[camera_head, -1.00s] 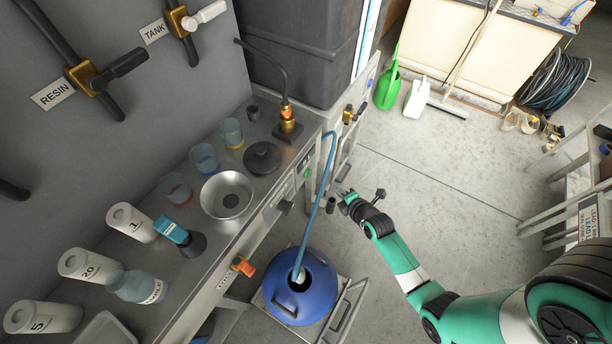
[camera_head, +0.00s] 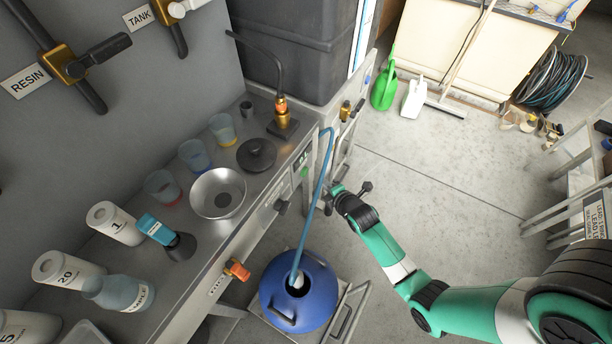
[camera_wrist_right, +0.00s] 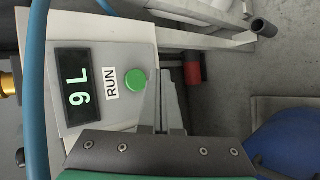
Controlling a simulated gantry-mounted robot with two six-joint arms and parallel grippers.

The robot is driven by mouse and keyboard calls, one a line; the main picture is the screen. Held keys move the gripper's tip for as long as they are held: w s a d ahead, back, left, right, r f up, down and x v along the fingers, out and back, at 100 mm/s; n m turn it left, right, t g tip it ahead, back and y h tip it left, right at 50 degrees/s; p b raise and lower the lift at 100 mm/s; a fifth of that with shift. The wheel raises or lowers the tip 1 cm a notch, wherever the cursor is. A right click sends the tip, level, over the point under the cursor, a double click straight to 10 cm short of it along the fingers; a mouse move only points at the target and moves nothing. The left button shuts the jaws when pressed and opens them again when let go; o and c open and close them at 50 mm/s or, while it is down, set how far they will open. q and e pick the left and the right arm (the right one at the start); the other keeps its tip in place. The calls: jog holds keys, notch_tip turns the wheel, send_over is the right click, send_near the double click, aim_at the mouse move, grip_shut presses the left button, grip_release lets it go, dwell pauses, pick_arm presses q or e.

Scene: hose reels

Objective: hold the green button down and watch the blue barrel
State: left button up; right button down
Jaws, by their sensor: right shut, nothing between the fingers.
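The green button (camera_wrist_right: 135,79) sits on a light panel beside a RUN label in the right wrist view; in the head view it shows small on the bench front (camera_head: 304,172). My right gripper (camera_wrist_right: 164,78) is shut and empty, its tips just right of the button in that picture. I cannot tell whether they touch it. In the head view my right gripper (camera_head: 334,190) is close to the bench front. The blue barrel (camera_head: 311,301) stands upright below the bench edge, with a blue hose running into its top. Its side shows in the wrist view (camera_wrist_right: 290,145). My left gripper is out of view.
A dark display (camera_wrist_right: 79,91) beside the button appears to read 9 L. The blue hose (camera_head: 325,170) arches between panel and barrel, near my right gripper. The barrel is on a low metal-framed cart (camera_head: 345,314).

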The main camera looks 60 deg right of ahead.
aim_at(305, 172)
jog(key=shift+w+b, duration=0.35)
jog(key=shift+w, duration=1.35)
jog(key=shift+w, duration=0.1)
dwell(0.6)
jog(key=shift+w, duration=0.3)
jog(key=shift+w, duration=0.55)
dwell(4.8)
